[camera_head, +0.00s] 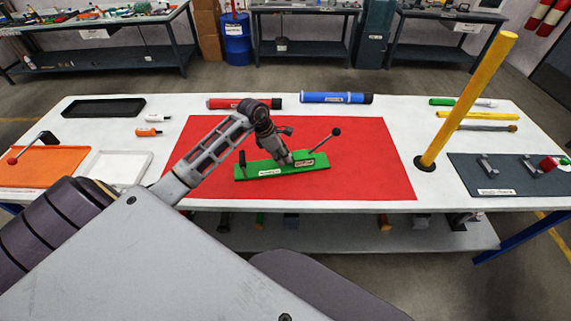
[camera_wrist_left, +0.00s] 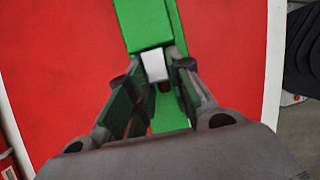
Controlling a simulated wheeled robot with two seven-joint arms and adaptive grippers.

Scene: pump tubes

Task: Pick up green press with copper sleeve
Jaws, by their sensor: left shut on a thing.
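The green press (camera_head: 270,171) lies on the red mat (camera_head: 370,175) in the middle of the table, with a lever ending in a dark knob at its right end. My left gripper (camera_head: 285,160) reaches down onto the press near its middle and is shut on it. In the left wrist view the green press (camera_wrist_left: 148,25) runs up between the fingers of the gripper (camera_wrist_left: 155,85), with a small white part between the fingertips. The copper sleeve cannot be made out; the gripper hides part of the press. The right gripper is not in view.
Red (camera_head: 230,103) and blue (camera_head: 336,98) tubes lie behind the mat. A tall yellow post (camera_head: 465,100) stands to the right, beside a dark grey mat (camera_head: 500,185). An orange board (camera_head: 45,165), white tray (camera_head: 115,167) and black tray (camera_head: 103,108) are at left.

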